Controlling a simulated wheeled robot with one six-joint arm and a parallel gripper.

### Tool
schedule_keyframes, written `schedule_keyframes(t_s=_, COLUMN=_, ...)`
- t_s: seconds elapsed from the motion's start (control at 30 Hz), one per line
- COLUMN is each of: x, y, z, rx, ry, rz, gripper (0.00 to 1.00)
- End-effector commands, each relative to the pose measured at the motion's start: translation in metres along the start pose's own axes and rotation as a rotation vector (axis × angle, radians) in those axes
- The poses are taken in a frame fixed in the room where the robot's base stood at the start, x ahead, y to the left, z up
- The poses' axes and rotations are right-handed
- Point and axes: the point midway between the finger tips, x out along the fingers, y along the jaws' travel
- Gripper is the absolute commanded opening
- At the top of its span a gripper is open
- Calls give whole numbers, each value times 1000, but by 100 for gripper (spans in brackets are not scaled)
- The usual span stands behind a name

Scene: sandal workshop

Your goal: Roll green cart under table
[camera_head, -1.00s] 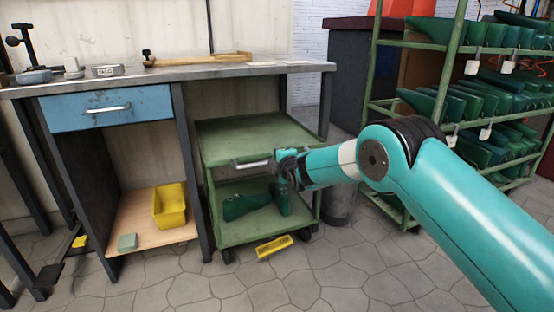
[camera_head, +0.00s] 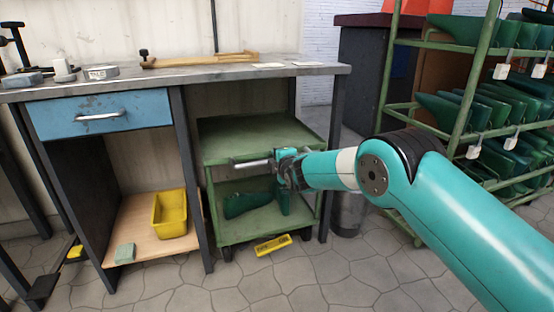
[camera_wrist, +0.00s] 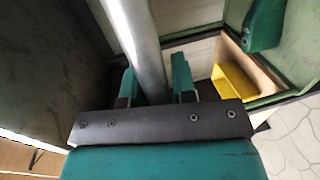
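The green cart (camera_head: 265,228) stands upright on its wheels, under the grey-topped table (camera_head: 230,70), between the drawer-side leg and the right leg. Its top shelf is bare. Its lower shelf holds dark green shoe-last shapes (camera_head: 245,203). My gripper (camera_head: 280,166) is at the cart's front, at the metal handle (camera_head: 250,162). In the wrist view the handle bar (camera_wrist: 140,40) runs between my two teal fingers (camera_wrist: 155,85), which sit close against it on both sides. Part of the cart's right front is hidden behind my gripper.
A yellow block (camera_head: 272,245) lies on the floor just in front of the cart. A yellow bin (camera_head: 169,213) sits on the low shelf at left. A green rack (camera_head: 455,120) of lasts stands at right. A grey cylinder (camera_head: 349,210) stands beside the table's right leg.

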Motion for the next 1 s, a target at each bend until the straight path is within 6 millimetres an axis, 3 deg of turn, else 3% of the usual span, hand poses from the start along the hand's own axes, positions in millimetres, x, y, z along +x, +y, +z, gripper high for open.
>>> schedule_keyframes(t_s=0.03, x=0, y=0, z=2, rx=0, ry=-2, rz=0, gripper=37)
schedule_keyframes(t_s=0.07, x=0, y=0, z=1, rx=0, ry=-1, rz=0, gripper=44)
schedule_keyframes(t_s=0.37, x=0, y=0, z=-5, rx=0, ry=8, rz=-1, gripper=44)
schedule_keyframes(t_s=0.53, x=-11, y=2, z=-4, rx=0, ry=8, rz=-3, gripper=44)
schedule_keyframes(t_s=0.77, x=-49, y=4, z=-3, rx=-1, ry=6, rz=-4, gripper=44)
schedule_keyframes(t_s=1.0, x=-100, y=4, z=-3, rx=0, ry=7, rz=-4, gripper=44)
